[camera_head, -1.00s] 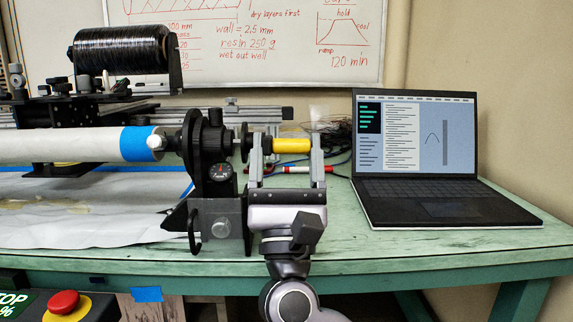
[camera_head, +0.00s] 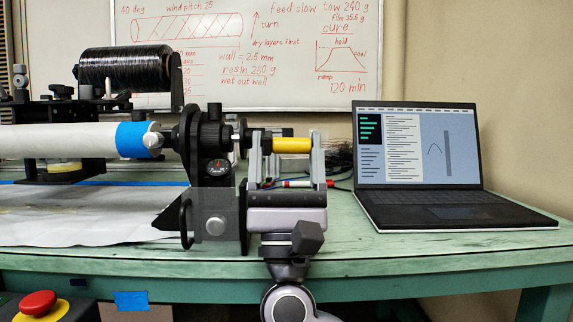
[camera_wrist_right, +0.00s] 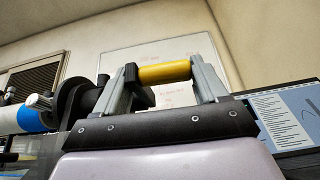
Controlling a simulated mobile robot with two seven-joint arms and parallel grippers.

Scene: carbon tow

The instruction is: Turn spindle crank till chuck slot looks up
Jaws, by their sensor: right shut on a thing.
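The crank's yellow handle (camera_head: 292,145) sticks out at the right end of the black spindle housing (camera_head: 212,185). My right gripper (camera_head: 287,160) is shut on this handle, with one finger near each end of it. The wrist view also shows the yellow handle (camera_wrist_right: 164,72) between the two fingertips (camera_wrist_right: 160,80). The dark crank arm (camera_wrist_right: 131,78) is partly hidden by the left finger there. My left gripper is not in view.
An open laptop (camera_head: 430,200) stands on the green bench (camera_head: 350,255) to the right. A red-and-white marker (camera_head: 295,184) and cables lie behind my gripper. A black tow spool (camera_head: 125,69) sits above the tube. A red stop button (camera_head: 38,304) is at lower left.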

